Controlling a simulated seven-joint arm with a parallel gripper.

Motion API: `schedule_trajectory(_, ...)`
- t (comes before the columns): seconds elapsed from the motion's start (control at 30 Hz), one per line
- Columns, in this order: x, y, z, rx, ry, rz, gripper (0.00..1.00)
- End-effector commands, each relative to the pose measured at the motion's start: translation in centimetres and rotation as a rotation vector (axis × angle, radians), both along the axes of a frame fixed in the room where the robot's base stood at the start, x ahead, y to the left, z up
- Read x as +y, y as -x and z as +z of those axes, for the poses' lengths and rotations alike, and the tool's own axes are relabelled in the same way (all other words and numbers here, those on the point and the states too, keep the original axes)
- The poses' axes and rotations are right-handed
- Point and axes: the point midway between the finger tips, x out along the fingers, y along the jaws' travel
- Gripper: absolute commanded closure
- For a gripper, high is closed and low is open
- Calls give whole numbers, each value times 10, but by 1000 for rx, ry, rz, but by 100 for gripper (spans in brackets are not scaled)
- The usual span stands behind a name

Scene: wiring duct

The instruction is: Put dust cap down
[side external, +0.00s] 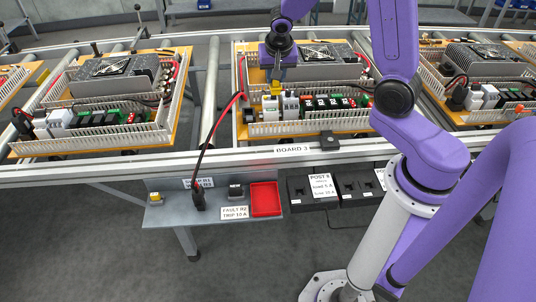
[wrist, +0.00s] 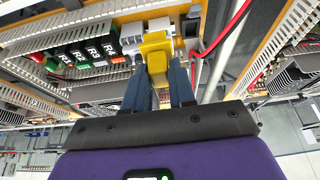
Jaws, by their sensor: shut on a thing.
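A yellow dust cap (wrist: 156,58) sits between the two dark fingers of my gripper (wrist: 158,80) in the wrist view; the fingers are shut on it. In the side view my gripper (side external: 277,76) points down over the front left of the middle board, with the yellow dust cap (side external: 275,88) just below it. The cap is at the top of the white modules (side external: 290,101); I cannot tell whether it touches them. A red tray (side external: 265,199), its floor showing bare, sits on the grey shelf below the board.
A red and black cable (side external: 205,147) runs from the middle board to a black plug on the shelf (side external: 170,213). A small yellow part (side external: 155,197) is at the shelf's left. Slotted ducts (side external: 300,127) flank the modules. Black boxes (side external: 355,186) stand right of the tray.

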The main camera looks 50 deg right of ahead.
Motion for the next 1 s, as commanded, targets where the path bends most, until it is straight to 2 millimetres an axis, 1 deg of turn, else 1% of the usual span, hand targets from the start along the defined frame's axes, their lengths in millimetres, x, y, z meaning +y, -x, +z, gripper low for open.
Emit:
schedule_trajectory(0.17,16,6,1,12,-12,129,100)
schedule_trajectory(0.4,54,21,1,24,-24,469,100)
schedule_trajectory(0.57,78,28,-10,24,-19,706,100)
schedule_trajectory(0.63,88,29,-20,26,-15,813,100)
schedule_trajectory(0.7,96,27,-37,31,-12,911,100)
schedule_trajectory(1.0,115,25,-104,40,-17,1150,100)
